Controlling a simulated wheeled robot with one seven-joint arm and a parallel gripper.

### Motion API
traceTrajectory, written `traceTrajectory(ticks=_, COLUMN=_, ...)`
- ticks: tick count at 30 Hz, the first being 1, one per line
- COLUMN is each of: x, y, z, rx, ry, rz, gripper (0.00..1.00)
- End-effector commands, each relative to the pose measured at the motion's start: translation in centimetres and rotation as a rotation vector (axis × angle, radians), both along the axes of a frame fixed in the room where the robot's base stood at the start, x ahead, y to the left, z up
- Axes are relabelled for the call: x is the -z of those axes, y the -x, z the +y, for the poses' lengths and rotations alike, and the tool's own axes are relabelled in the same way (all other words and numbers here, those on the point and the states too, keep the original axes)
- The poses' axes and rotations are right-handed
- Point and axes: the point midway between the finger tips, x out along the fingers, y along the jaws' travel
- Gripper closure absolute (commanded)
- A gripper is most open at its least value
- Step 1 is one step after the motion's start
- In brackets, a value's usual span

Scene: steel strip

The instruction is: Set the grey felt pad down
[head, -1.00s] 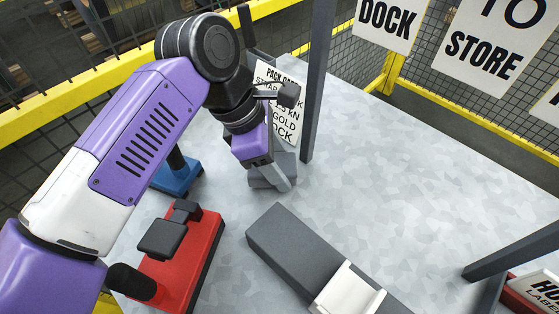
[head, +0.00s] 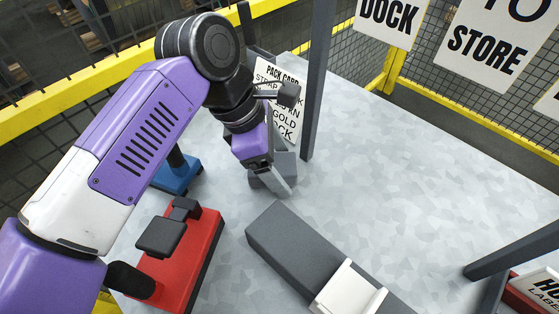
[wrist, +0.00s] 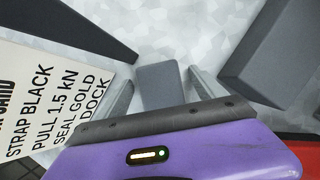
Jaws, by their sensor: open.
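The grey felt pad (wrist: 158,86) is a small flat-faced grey block between my fingertips in the wrist view, with a gap showing on each side. In the head view the pad (head: 288,164) shows partly behind my fingers and appears to rest on the mottled grey tabletop. My gripper (head: 271,184) is open and low over the table; its two fingers straddle the pad in the wrist view (wrist: 161,78). Part of the pad is hidden by my gripper.
A long dark grey block (head: 295,245) with a white piece (head: 347,290) lies in front. A red tool (head: 190,255) and a blue base (head: 179,177) stand left. A pack card (head: 272,90) and dark post (head: 319,80) stand behind.

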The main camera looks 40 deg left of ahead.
Motion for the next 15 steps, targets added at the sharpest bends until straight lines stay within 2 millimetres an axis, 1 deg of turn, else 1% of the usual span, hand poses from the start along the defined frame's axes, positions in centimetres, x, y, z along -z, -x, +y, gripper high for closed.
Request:
traceTrajectory(ticks=5, x=-1.5, y=0.4, z=0.6, rx=-0.002, ry=-0.003, rz=-0.001, gripper=0.21)
traceTrajectory(ticks=12, x=-5.1, y=1.4, z=1.7, rx=-0.002, ry=-0.003, rz=-0.001, gripper=0.21)
traceTrajectory(ticks=15, x=-6.2, y=1.7, z=2.1, rx=-0.003, ry=-0.001, rz=0.0, gripper=0.21)
